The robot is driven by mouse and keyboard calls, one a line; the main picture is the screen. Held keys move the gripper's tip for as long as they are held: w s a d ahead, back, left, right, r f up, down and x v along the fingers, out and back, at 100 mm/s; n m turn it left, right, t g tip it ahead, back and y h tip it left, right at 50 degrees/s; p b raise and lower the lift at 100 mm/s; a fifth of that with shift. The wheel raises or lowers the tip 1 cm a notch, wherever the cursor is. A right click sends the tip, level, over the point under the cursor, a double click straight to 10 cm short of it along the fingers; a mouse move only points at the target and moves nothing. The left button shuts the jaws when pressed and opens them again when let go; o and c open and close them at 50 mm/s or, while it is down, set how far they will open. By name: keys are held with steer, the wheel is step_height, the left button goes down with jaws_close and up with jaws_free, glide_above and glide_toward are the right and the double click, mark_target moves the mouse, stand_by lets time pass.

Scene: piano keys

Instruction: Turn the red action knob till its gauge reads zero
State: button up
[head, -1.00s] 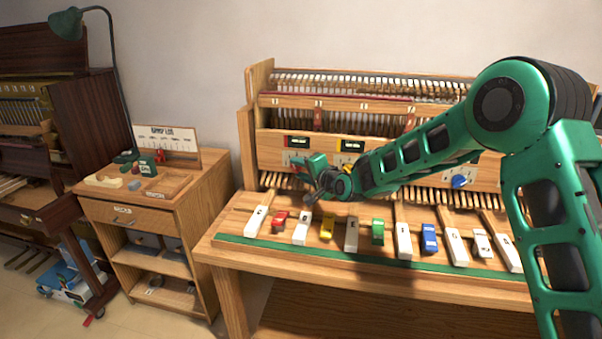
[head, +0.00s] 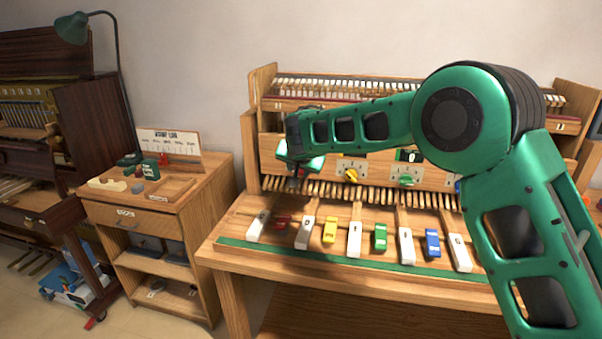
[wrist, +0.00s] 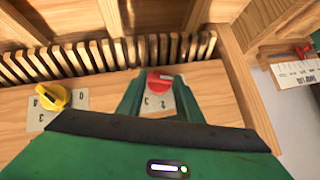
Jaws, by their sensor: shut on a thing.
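The red knob (wrist: 158,82) sits on a pale numbered plate (wrist: 160,103) on the wooden panel, in the wrist view. My gripper (wrist: 156,88) has a finger on each side of the knob and is shut on it. Figures 2 and 3 show on the plate near the knob; the rest is covered. In the head view my wrist (head: 298,150) is at the left end of the panel and hides the red knob and its gauge. I cannot read the gauge in either view.
A yellow knob (head: 350,175) and a green knob (head: 405,181) are to the right on the panel. White keys and coloured blocks, such as a yellow one (head: 330,230), lie on the bench below. A side cabinet (head: 165,225) stands at left.

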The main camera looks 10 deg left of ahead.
steer(key=shift+a+f+n+h, duration=0.15)
steer(key=shift+n+h, duration=0.15)
steer(key=shift+h, duration=0.3)
steer(key=shift+a+n+h, duration=0.15)
steer(key=shift+n+h, duration=0.15)
steer(key=shift+h, duration=0.3)
steer(key=o, duration=1.1)
steer(key=v, duration=1)
steer(key=shift+s+a+r, duration=0.1)
steer(key=shift+s+r, duration=0.1)
steer(key=shift+r, duration=0.1)
